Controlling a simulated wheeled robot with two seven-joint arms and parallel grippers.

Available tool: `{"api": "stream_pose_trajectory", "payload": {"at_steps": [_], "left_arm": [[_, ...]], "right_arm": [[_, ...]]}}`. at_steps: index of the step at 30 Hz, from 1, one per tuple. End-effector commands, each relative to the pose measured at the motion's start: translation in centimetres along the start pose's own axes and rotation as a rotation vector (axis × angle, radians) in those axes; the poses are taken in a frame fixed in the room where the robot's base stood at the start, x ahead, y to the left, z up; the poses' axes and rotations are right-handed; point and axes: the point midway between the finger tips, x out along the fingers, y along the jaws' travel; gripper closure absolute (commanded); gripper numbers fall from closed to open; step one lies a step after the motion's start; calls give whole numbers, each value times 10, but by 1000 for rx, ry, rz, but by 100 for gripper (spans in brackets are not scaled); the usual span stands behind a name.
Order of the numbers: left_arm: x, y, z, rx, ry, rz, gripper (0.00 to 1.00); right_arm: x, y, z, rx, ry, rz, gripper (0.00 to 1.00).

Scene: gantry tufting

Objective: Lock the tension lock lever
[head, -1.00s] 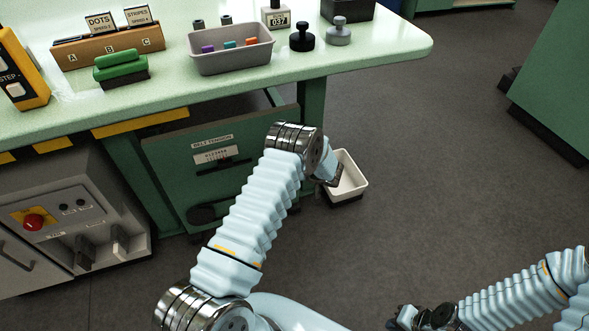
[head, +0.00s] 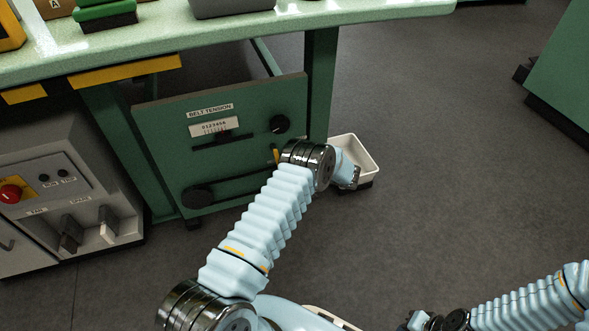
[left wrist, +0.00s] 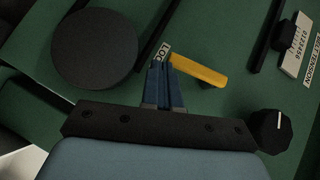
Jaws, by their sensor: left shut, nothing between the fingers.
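The green belt tension panel (head: 235,165) hangs under the table. Its yellow lever (head: 276,157) shows as a small strip beside my left wrist in the head view.
A big round black knob (left wrist: 95,48) and a smaller black knob with a white mark (left wrist: 270,130) flank the lever. A scale with a slider (head: 215,127) is higher on the panel. A white bin (head: 357,157) stands right of the panel. The grey control box (head: 70,205) is left.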

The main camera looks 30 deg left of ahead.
Motion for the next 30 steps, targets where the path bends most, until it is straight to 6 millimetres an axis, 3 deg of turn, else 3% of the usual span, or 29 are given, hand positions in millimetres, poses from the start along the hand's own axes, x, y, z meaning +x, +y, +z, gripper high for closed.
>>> {"api": "stream_pose_trajectory", "payload": {"at_steps": [9,30], "left_arm": [[8,2,7,22,0,-24,100],[11,2,10,24,-3,-23,100]], "right_arm": [[13,3,1,-1,-4,-3,100],[14,3,1,-1,-5,-4,100]]}}
